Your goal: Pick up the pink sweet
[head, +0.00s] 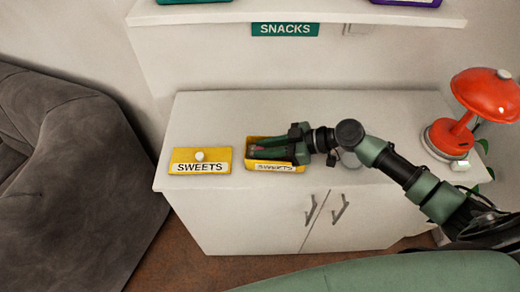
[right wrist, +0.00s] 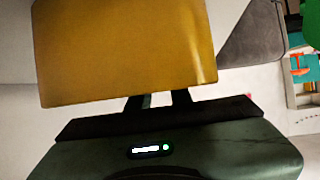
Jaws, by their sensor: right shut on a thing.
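A yellow box labelled SWEETS (head: 251,165) stands open on the white cabinet. My right gripper (head: 257,149) reaches into it from the right and covers most of its opening. A small bit of pink, the pink sweet (head: 258,148), shows at its fingertips, and the jaws are shut on it. In the right wrist view a large yellow panel (right wrist: 125,50), apparently the box's wall, hides the fingertips and the sweet. The yellow lid labelled SWEETS (head: 180,157), with a pale knob, lies to the left of the box. My left gripper is not in view.
A red lamp (head: 484,95) stands at the right end of the cabinet top (head: 220,110). A shelf with a SNACKS sign (head: 285,30) hangs above the back. A grey sofa (head: 80,190) is at the left. The cabinet top behind the box is clear.

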